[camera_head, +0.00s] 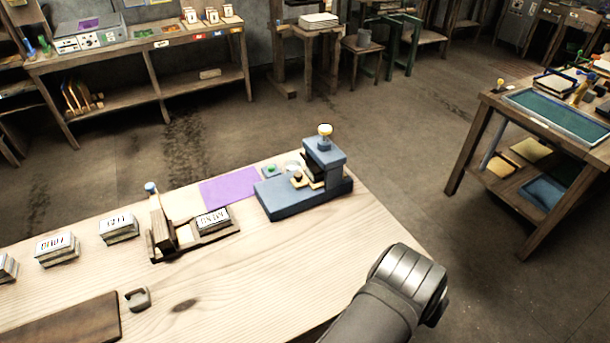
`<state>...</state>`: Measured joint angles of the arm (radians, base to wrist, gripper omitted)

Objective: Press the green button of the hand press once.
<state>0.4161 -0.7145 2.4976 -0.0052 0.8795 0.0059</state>
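The hand press (303,201) is a blue-grey block with a short column and a yellow-topped knob, standing near the far right end of the wooden table. A small green button (271,169) shows on a low base just left of the press column, at the back. Whether it is pressed is too small to tell. A grey rounded link of my arm rises at the lower right, in front of the table's right edge. My gripper itself does not show, so its opening and what it holds are hidden.
A purple sheet (229,188) lies left of the press. A wooden holder (165,243) with a labelled block (212,219) stands in front of it. Other labelled blocks (119,229), a small grey weight (137,299) and a brown board (70,325) lie leftward. The front middle tabletop is clear.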

